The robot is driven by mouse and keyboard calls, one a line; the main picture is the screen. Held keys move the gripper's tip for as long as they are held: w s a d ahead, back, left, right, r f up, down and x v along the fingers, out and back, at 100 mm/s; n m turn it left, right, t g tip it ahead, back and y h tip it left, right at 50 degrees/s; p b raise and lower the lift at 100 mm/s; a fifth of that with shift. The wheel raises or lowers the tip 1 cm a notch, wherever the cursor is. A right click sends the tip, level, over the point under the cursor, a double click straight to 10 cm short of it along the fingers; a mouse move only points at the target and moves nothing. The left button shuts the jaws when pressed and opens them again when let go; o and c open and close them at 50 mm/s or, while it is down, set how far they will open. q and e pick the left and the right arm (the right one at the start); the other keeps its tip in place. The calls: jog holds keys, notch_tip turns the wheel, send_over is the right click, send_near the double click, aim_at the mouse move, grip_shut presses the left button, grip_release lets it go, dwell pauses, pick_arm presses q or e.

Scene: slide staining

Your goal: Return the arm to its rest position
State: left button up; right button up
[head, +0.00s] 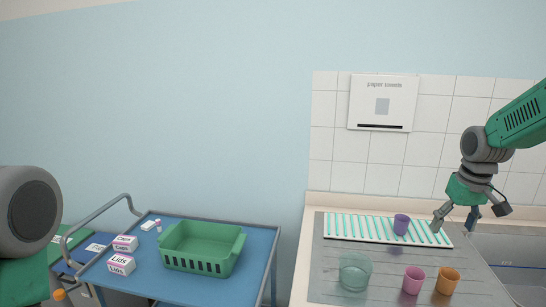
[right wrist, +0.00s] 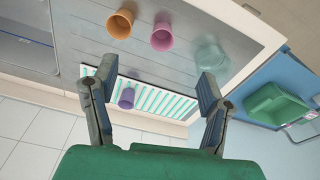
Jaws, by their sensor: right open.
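My right gripper (head: 456,220) hangs above the right side of the steel counter, its fingers pointing down. In the right wrist view its two fingers (right wrist: 150,85) are spread wide with nothing between them. A purple cup (head: 401,224) stands on the white and green striped rack (head: 350,230) at the back of the counter. A pink cup (head: 413,280), an orange cup (head: 447,280) and a clear glass vessel (head: 355,272) stand in front of the rack. At the left edge, part of my left arm (head: 30,212) shows; its gripper is out of the picture.
A blue cart (head: 205,285) at the left carries a green basket (head: 203,248), boxes marked Lids (head: 121,265) and Caps (head: 124,243), and small white items. A sink (head: 520,265) lies right of the counter. A paper towel dispenser (head: 382,102) hangs on the tiled wall.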

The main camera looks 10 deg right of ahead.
jog(key=s+a+f+b, duration=0.3)
jog(key=a+f, duration=0.1)
jog(key=f, duration=0.6)
jog(key=s+a+f+n+b, duration=0.1)
jog(key=s+a+f+b, duration=0.3)
jog(key=f, duration=0.6)
jog(key=s+a+f+b, duration=0.25)
jog(key=a+f, duration=0.25)
jog(key=f, duration=0.5)
pick_arm(q)
notch_tip(320, 180, down, 19)
jog(key=b, duration=0.8)
jog(key=shift+w+a+r, duration=0.2)
jog(key=shift+w, duration=0.15)
pick_arm(e)
jog(key=s+a+f, duration=0.4)
jog(key=s+f, duration=0.4)
jog(key=s, duration=0.4)
jog(key=s+a+f+n+g, duration=0.1)
jog(key=s+a+f, duration=0.3)
jog(key=s+f, duration=0.5)
jog(key=s, duration=0.3)
jog(key=shift+a+f, duration=0.15)
jog(key=shift+s, duration=0.1)
